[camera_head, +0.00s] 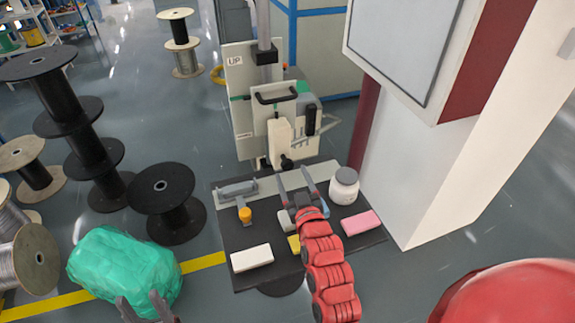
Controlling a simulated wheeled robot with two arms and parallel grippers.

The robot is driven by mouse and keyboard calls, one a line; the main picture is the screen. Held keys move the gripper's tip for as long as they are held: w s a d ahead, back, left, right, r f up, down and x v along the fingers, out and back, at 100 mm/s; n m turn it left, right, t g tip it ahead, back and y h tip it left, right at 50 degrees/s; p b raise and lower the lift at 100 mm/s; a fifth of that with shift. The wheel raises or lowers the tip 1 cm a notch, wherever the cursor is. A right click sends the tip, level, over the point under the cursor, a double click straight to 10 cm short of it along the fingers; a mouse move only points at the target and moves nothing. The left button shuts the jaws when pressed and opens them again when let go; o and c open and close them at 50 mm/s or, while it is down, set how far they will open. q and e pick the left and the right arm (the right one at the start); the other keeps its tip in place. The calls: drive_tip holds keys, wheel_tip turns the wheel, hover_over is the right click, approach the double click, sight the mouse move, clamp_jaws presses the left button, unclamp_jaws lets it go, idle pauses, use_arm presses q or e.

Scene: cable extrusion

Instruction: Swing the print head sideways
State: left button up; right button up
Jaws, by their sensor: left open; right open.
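The printing machine (242,75) stands behind the work table, with white panels and a grey column. What looks like its print head is the pale upright block (279,138) at its front, with a black grip (311,120) to its right and a dark knob (287,162) below. My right gripper (294,176) is open over the table's back part, its fingers pointing toward the block and knob. It appears a little short of them, though the exact gap is unclear. My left gripper (138,298) is open and empty at the bottom edge, in front of the green bundle.
The dark table (226,230) holds a white jar (344,186), pink block (361,223), white block (252,257) and orange-handled tool (245,214). A white cabinet (460,160) stands close right. Black spools (167,200) and a green wrapped bundle (120,265) stand left.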

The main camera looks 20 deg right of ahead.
sight(288, 167)
drive_tip(key=w+p, duration=0.1)
drive_tip(key=w, duration=0.3)
drive_tip(key=shift+w+r, duration=0.1)
drive_tip(key=shift+w, duration=0.45)
clamp_jaws()
drive_tip(key=shift+d, duration=0.1)
idle(0.9)
